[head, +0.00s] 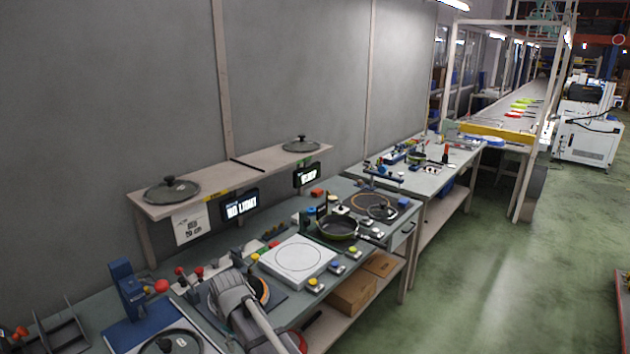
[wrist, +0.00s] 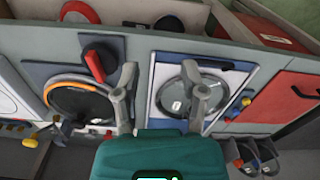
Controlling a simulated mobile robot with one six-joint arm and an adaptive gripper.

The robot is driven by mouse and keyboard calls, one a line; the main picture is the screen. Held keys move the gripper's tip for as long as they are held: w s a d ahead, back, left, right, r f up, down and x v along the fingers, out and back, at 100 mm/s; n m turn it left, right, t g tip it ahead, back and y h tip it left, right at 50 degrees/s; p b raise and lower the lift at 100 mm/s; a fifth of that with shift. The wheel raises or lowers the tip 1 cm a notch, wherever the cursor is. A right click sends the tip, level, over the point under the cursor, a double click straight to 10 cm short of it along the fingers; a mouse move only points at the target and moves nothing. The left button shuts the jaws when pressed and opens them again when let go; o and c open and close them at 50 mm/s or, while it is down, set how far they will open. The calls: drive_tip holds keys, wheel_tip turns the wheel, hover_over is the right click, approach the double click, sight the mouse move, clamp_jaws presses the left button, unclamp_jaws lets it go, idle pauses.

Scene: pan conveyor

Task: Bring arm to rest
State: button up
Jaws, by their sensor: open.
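My gripper (wrist: 160,78) is open and empty in the wrist view, its two grey fingers spread above the bench. One finger lies over the side of a dark round fixture with an orange rim (wrist: 62,84). The other overlaps a glass-topped round item (wrist: 172,96) on a white and blue plate. I cannot tell the fingers' height above them. In the head view my grey arm (head: 238,298) reaches over the near bench, and the gripper itself cannot be made out there.
The bench (head: 225,262) carries a white square plate (head: 297,254), a dark pan (head: 338,229), a blue stand (head: 127,287) and several buttons. A raised shelf (head: 225,180) holds two lids (head: 172,189) (head: 301,145). Cardboard boxes (head: 352,294) sit below. Green floor at right is clear.

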drive_tip(key=s+d+f+m+b, duration=0.2)
drive_tip(key=d+m, duration=0.2)
drive_tip(key=d, duration=0.8)
drive_tip(key=s+d+f+m+b, duration=0.2)
drive_tip(key=d+f+m+b, duration=0.1)
drive_tip(key=d, duration=0.9)
drive_tip(key=s+d+f+m+b, duration=0.2)
drive_tip(key=d+m, duration=0.3)
drive_tip(key=d, duration=0.8)
drive_tip(key=shift+s+f+b, duration=0.2)
drive_tip(key=shift+f+b, duration=0.2)
